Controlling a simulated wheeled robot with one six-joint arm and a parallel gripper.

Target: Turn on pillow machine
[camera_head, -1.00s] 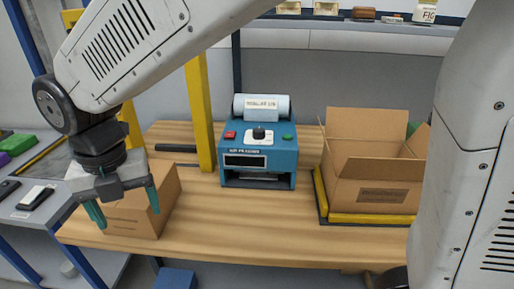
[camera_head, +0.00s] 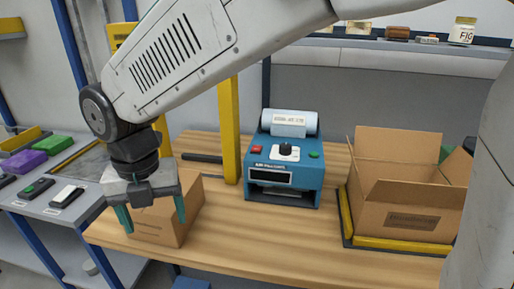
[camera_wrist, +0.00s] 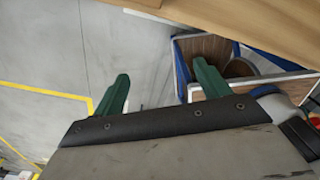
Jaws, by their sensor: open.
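The pillow machine (camera_head: 284,180) is a blue box with a roll of film (camera_head: 290,123) on top. It stands on the wooden table (camera_head: 270,235) near the middle of the head view. Its top panel has a red button (camera_head: 255,149), a dark knob (camera_head: 285,149) on a white plate, and a green button (camera_head: 314,155). My gripper (camera_head: 153,220) has green fingers spread apart with nothing between them. It hangs left of the machine, in front of a closed carton. In the wrist view my gripper (camera_wrist: 160,90) also shows open, with floor and the table's edge beyond.
A closed carton (camera_head: 185,222) sits at the table's left end, behind my gripper. An open carton (camera_head: 405,215) stands at the right on a yellow-edged base. A yellow post (camera_head: 229,130) rises left of the machine. The table front between the cartons is clear.

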